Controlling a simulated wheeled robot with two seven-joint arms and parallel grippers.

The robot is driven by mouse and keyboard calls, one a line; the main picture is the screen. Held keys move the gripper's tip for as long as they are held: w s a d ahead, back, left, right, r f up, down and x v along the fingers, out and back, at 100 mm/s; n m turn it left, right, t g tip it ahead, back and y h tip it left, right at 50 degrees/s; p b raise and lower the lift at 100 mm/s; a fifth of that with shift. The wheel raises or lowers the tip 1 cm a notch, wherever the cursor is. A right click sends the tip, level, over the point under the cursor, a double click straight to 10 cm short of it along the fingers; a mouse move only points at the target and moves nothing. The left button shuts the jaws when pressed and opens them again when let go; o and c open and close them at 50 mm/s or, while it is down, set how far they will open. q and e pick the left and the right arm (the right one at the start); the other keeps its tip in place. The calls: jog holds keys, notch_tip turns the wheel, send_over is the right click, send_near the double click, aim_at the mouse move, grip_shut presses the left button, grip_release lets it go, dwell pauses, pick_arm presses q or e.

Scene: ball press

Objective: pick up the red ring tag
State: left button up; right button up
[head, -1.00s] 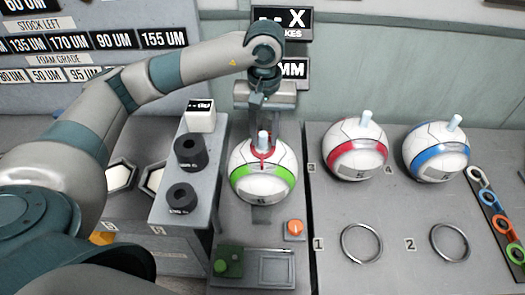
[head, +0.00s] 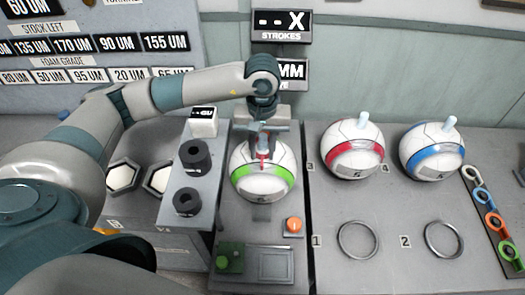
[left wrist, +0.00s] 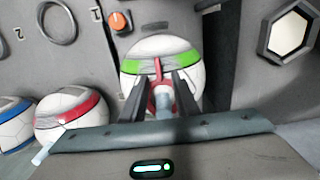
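The red ring tag (left wrist: 157,72) hangs around the pale stem on top of the white ball with the green band (left wrist: 130,68). In the head view the tag (head: 262,160) shows only as a thin red piece below my gripper. My left gripper (left wrist: 160,90) is open above this ball, one dark finger on each side of the tag and stem. I see gaps between tag and fingers; contact cannot be told. In the head view my left gripper (head: 264,148) hides much of the stem. My right gripper is not in view.
A red-banded ball (head: 352,149) and a blue-banded ball (head: 432,151) stand to the right. Two metal rings (head: 358,239) lie in front of them. A strip of coloured ring tags (head: 490,219) is at far right. Black cylinders (head: 195,154) stand close on the left shelf.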

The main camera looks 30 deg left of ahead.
pick_arm(q)
jog(key=shift+f, duration=0.1)
jog(key=shift+c, duration=0.7)
grip_shut()
notch_tip(320, 180, up, 10)
jog(key=p, duration=0.2)
dwell(0.6)
